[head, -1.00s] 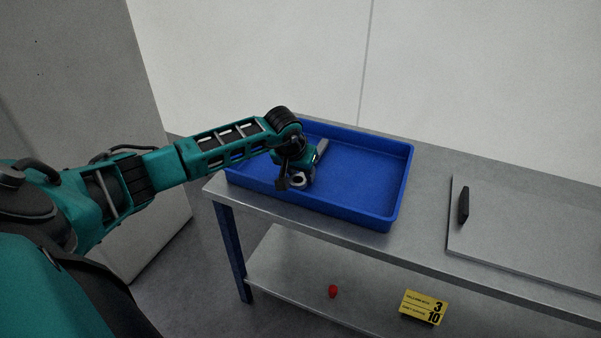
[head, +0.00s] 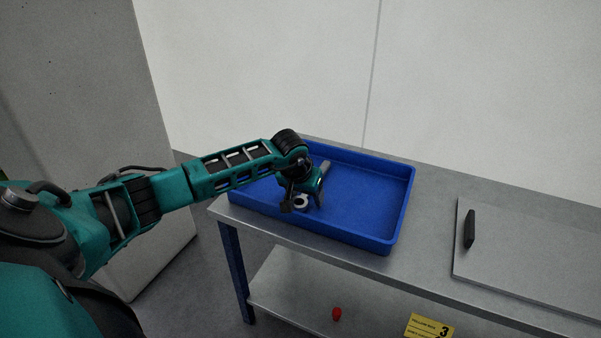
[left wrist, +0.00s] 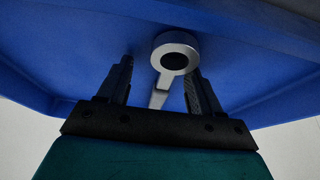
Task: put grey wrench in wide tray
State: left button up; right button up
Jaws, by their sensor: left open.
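The grey wrench (head: 302,201) is at the left part of the blue wide tray (head: 368,243), its ring end toward the front and its handle end visible behind my gripper. My left gripper (head: 307,195) is low over the tray at the wrench, hiding the wrench's middle. In the left wrist view, my left gripper (left wrist: 158,68) is open, with its two fingers apart and the wrench (left wrist: 187,41) between and beyond them. The wrench appears to lie on the tray floor; exact contact is hard to tell. My right gripper is out of view.
The tray stands on a grey metal bench (head: 428,262). A flat grey panel (head: 530,260) with a black handle (head: 469,229) lies to the right. The lower shelf holds a red object (head: 337,314) and a yellow label (head: 428,326). The tray's right side is empty.

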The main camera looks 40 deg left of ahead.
pick_arm(q)
jog(key=p+v, duration=0.3)
jog(key=v, duration=0.9)
jog(key=s+d+f+n+h, duration=0.25)
jog(key=d+n+h, duration=0.2)
jog(key=d, duration=0.65)
jog(key=s+d+f+n+h, duration=0.1)
jog(key=s+d+n+h, duration=0.4)
jog(key=d, duration=0.6)
jog(key=d+r+n+t+h, duration=0.6)
jog(key=d+n+h, duration=0.1)
jog(key=n, duration=1)
jog(key=s+a+f+m+y, duration=0.3)
jog(key=s+f+m+y, duration=0.4)
jog(key=m, duration=0.9)
jog(key=s+a+f+m+y, duration=0.25)
jog(key=f+m+y, duration=0.5)
jog(key=m, duration=0.85)
jog(key=s+a+r+h+p, duration=0.1)
jog(key=a+r+p, duration=0.2)
jog(key=r+p, duration=0.5)
jog(key=p, duration=0.6)
jog(key=shift+r, duration=0.4)
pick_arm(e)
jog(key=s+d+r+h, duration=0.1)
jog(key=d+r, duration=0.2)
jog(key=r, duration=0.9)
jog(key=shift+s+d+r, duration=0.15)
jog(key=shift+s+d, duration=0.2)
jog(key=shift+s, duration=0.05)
